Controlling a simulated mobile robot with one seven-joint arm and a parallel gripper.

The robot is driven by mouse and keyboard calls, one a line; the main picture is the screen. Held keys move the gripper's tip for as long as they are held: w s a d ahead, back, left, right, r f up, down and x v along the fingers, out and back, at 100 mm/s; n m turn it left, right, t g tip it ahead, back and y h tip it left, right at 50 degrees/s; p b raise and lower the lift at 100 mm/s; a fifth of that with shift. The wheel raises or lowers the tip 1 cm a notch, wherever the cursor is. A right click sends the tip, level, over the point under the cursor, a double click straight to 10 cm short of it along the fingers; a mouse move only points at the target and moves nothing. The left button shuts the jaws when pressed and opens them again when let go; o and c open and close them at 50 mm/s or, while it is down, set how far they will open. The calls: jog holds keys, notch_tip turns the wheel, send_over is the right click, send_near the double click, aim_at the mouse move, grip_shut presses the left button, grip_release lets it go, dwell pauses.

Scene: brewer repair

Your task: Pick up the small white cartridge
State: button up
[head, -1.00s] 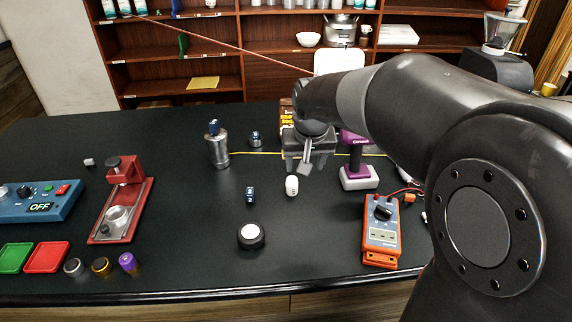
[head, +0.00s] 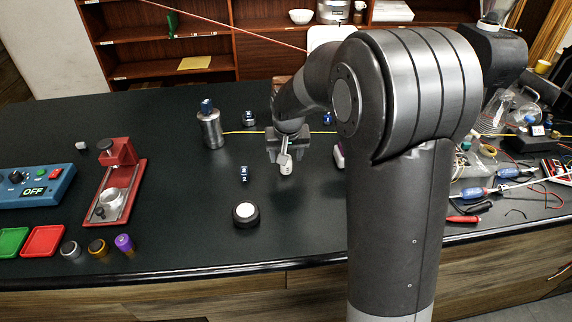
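The small white cartridge (head: 286,168) is on the black worktop near the middle of the head view. My gripper (head: 286,158) is directly over it in the picture, pointing down, with its dark fingers spread to either side. A light grey part of the gripper overlaps the cartridge's upper portion, so only some of the cartridge shows. The fingers look apart and I see no grip on the cartridge. I cannot tell how far the fingertips are above the worktop.
A small blue-and-black piece (head: 244,173) and a round black button with a white top (head: 245,213) lie left of the gripper. A steel canister (head: 211,129) stands behind left. A red press (head: 118,184) is farther left. My arm hides much of the right side.

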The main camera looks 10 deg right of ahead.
jog(key=x, duration=0.3)
jog(key=shift+f, duration=0.25)
jog(key=c, duration=1.1)
